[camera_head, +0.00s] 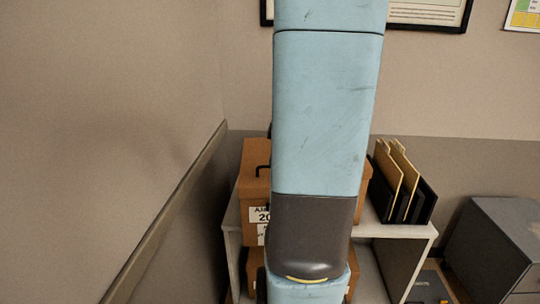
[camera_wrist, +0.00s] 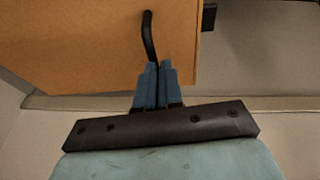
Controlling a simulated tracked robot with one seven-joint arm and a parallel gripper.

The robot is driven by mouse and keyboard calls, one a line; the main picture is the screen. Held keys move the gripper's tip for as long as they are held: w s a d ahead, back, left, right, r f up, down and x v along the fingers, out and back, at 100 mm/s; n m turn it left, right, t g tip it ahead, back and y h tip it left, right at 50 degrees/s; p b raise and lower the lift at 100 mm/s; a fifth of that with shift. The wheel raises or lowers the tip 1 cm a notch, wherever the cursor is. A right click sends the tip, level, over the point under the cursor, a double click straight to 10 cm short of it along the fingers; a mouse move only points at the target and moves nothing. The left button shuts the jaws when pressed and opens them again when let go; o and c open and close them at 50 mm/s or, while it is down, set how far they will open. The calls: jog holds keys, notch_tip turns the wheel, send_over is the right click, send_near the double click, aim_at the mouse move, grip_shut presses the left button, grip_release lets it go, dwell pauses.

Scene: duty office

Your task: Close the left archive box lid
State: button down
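A brown archive box (camera_head: 254,190) with a white label (camera_head: 260,214) stands on the left of the shelf top in the head view. My arm hides most of it, so I cannot tell from there how far its lid is open. In the wrist view a flat orange-brown panel (camera_wrist: 75,40), which looks like the lid, fills the upper left. A curved black handle (camera_wrist: 148,38) stands out from it. My gripper (camera_wrist: 156,68) has its blue fingers close together, with the handle's lower end between their tips. In the head view the gripper is hidden behind my arm.
The white shelf unit (camera_head: 400,231) also holds black file holders with folders (camera_head: 401,182) to the right. Another brown box (camera_head: 255,262) sits below. A wall rail (camera_head: 175,205) runs along the left. A grey cabinet (camera_head: 492,243) stands at the right.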

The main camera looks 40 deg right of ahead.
jog(key=shift+s+f, duration=0.3)
jog(key=shift+f, duration=0.1)
jog(key=shift+r, duration=0.25)
jog(key=a+v, duration=0.2)
jog(key=v, duration=1.1)
jog(key=shift+s+r, duration=0.4)
jog(key=shift+a, duration=0.15)
jog(key=s+a+m+t+h, duration=0.1)
jog(key=a+m, duration=0.4)
jog(key=a, duration=0.6)
jog(key=s+a+f+m+t+h, duration=0.1)
jog(key=s+a+m, duration=0.3)
jog(key=a, duration=0.8)
jog(key=shift+s+m+t, duration=0.2)
jog(key=shift+m+t, duration=0.2)
jog(key=shift+m, duration=0.6)
